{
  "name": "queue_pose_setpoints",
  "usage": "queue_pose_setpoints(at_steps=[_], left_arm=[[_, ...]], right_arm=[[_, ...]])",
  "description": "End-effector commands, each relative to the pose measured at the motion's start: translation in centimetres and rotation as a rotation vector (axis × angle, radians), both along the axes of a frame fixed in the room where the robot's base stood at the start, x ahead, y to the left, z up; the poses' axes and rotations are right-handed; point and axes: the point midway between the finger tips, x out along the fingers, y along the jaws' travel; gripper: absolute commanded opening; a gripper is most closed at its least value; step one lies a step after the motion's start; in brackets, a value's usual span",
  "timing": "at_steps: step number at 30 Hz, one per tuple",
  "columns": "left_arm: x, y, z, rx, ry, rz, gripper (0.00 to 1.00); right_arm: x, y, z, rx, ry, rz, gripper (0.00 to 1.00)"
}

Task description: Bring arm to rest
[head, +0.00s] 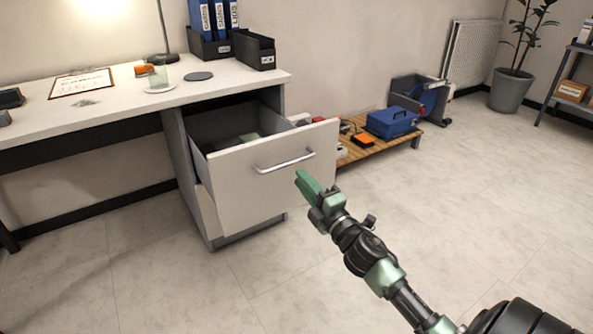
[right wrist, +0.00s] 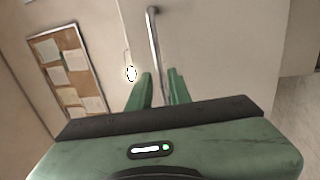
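My right gripper (head: 304,180) is in front of the open drawer (head: 240,188) of the white desk, just below and right of its metal bar handle (head: 285,161). My right arm reaches in from the lower right of the head view. My left gripper is in neither view.
The floor (head: 480,215) to the right is clear.

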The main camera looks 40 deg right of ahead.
Motion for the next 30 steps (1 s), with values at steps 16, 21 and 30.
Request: queue_pose_setpoints(at_steps=[16, 21, 30], left_arm=[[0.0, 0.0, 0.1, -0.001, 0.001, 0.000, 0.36], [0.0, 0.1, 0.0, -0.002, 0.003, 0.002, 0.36], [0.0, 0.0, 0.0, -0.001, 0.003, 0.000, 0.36]], right_arm=[[-0.5, 0.0, -0.1, -0.001, 0.000, -0.001, 0.19], [-0.7, 1.5, 0.0, 0.029, -0.011, 0.039, 0.19], [-6.3, 18.2, 5.2, 0.463, -0.184, 0.552, 0.19]])
